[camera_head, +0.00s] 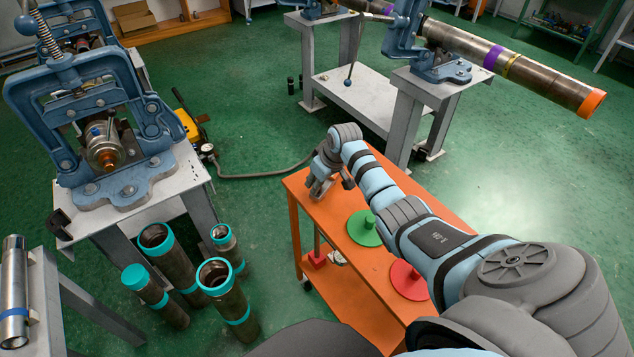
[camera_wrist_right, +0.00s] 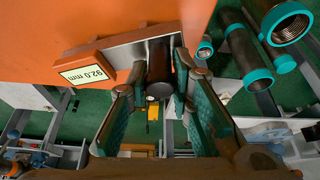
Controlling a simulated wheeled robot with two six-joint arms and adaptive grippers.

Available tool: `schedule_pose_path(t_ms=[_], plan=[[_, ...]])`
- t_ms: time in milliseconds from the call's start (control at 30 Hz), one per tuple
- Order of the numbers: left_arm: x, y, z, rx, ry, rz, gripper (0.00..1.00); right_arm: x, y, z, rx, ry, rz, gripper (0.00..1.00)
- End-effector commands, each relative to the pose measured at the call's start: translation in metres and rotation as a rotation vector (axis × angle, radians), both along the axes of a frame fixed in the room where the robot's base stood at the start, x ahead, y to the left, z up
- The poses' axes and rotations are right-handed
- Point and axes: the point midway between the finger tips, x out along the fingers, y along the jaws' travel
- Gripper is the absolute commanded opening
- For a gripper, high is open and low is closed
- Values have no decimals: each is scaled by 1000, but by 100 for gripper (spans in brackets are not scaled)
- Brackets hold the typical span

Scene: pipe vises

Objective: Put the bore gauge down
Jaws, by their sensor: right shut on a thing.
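My right gripper (camera_head: 319,190) is over the far left corner of the orange cart top (camera_head: 340,272), pointing down. In the right wrist view its fingers (camera_wrist_right: 160,98) are shut on the dark cylindrical body of the bore gauge (camera_wrist_right: 159,70). A grey plate and a small display reading 92.0 mm (camera_wrist_right: 86,74) sit beside the body, close against the orange surface. I cannot tell whether the gauge touches it. In the head view the gripper hides the gauge. My left gripper is not in view.
A green disc (camera_head: 364,229) and a red disc (camera_head: 408,280) lie on the cart under my right arm. Several teal-collared pipes (camera_head: 230,300) stand on the floor at left. A blue vise (camera_head: 85,120) stands on a bench behind them.

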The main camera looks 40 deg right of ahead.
Motion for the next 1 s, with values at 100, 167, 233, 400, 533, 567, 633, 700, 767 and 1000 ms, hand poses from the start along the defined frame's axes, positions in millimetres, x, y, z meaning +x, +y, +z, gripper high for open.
schedule_pose_path(t_ms=[100,167,233,400,533,567,633,700,767,1000], plan=[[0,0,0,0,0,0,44,0,0,0,0,0,0,36],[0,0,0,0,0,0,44,0,0,0,0,0,0,40],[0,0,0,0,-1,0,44,0,0,0,0,0,0,40],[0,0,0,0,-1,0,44,0,0,0,0,0,0,40],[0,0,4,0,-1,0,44,-2,0,8,-1,-2,1,40],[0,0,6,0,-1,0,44,-3,-1,12,-1,-2,1,40],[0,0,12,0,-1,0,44,-8,-2,25,-3,-2,0,40],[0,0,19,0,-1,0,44,-14,-2,41,-2,-2,1,40],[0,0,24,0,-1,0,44,-20,-4,56,-3,-2,1,40],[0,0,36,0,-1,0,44,-41,-5,105,-1,-1,1,40]])
